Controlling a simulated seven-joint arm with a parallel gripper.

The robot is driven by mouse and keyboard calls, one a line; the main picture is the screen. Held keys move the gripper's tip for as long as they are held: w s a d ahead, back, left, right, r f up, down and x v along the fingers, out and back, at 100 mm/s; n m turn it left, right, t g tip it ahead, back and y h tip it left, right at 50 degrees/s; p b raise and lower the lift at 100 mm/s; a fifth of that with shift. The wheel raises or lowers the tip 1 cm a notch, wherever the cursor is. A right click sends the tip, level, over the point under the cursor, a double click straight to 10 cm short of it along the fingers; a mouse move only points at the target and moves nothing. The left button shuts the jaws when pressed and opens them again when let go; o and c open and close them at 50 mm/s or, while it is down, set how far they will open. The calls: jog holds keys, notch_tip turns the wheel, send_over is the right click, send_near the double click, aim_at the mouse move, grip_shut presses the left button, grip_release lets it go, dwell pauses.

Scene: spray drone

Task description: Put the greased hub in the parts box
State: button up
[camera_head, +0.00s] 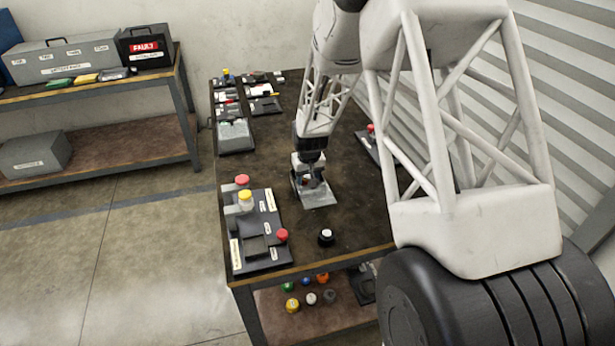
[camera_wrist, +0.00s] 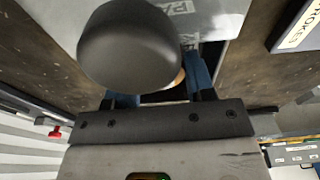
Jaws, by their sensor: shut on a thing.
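My gripper (camera_head: 310,183) is low over the middle of the dark table in the head view. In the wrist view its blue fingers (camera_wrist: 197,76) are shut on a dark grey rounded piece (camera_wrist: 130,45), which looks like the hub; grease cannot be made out. A bit of orange shows beside it. A flat-looking pale grey thing (camera_head: 318,195) with partly hidden lettering lies under the gripper; it also fills the top of the wrist view (camera_wrist: 222,18). I cannot tell which container is the parts box.
A dark tray (camera_head: 276,253) with red and yellow capped pieces stands at the front left. A black, white-topped piece (camera_head: 326,238) stands near the front edge. Several small trays line the far left side. A shelf at left holds a grey case (camera_head: 65,62) and a black FAULT box (camera_head: 144,48).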

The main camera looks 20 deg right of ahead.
jog(key=shift+f, duration=0.1)
jog(key=o, duration=0.8)
jog(key=shift+c, duration=0.2)
notch_tip(320, 180, up, 12)
jog(key=s, duration=0.1)
jog(key=shift+s, duration=0.25)
dwell(0.4)
